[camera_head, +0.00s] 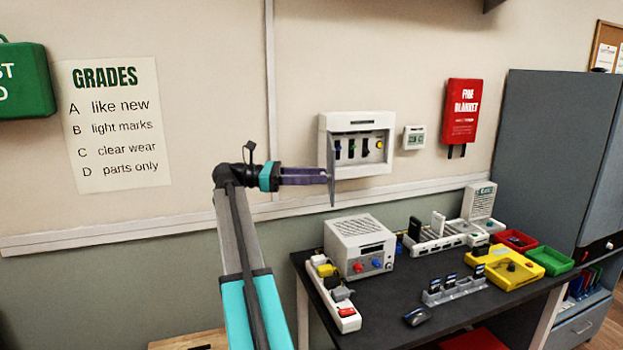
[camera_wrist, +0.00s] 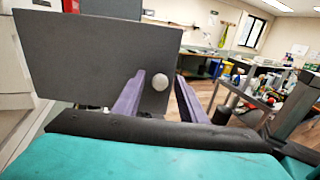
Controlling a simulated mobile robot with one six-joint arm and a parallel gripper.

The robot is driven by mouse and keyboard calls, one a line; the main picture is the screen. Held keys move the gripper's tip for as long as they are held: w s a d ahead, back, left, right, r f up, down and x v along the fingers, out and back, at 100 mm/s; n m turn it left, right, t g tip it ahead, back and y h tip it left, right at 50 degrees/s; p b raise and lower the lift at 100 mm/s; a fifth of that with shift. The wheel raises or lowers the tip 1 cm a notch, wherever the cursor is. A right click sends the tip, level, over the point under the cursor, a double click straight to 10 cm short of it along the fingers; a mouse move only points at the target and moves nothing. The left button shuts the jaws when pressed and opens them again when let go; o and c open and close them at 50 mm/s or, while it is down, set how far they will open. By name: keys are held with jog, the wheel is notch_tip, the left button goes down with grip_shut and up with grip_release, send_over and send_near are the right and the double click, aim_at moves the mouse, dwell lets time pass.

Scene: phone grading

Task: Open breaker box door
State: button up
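The white breaker box (camera_head: 357,121) hangs on the wall in the head view, with its dark switches and a yellow button exposed. Its door (camera_head: 331,180) stands swung out from the left side, seen almost edge-on. In the wrist view the door is a grey panel (camera_wrist: 85,60) with a round pale knob (camera_wrist: 160,82) near its lower right corner. My gripper (camera_head: 328,176) reaches from the left to the door. In the wrist view my gripper's purple fingers (camera_wrist: 159,80) are apart, with the knob between them in the picture and gaps on both sides.
A dark workbench (camera_head: 390,300) below holds a white power supply (camera_head: 360,245), a power strip (camera_head: 333,296) and yellow and green trays. A small thermostat (camera_head: 414,137) and a red fire blanket box (camera_head: 461,112) are right of the breaker box. A grey cabinet (camera_head: 555,150) stands at right.

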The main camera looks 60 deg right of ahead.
jog(key=b+v, duration=0.6)
jog(key=v, duration=0.5)
jog(key=shift+w+f, duration=0.2)
jog(key=shift+f, duration=0.05)
jog(key=b+v, duration=0.1)
jog(key=b, duration=0.7)
jog(key=shift+w+a, duration=0.2)
jog(key=shift+w, duration=0.15)
jog(key=b, duration=0.3)
jog(key=shift+w+a, duration=0.2)
jog(key=shift+r+b, duration=0.2)
jog(key=shift+b, duration=0.2)
dwell(0.4)
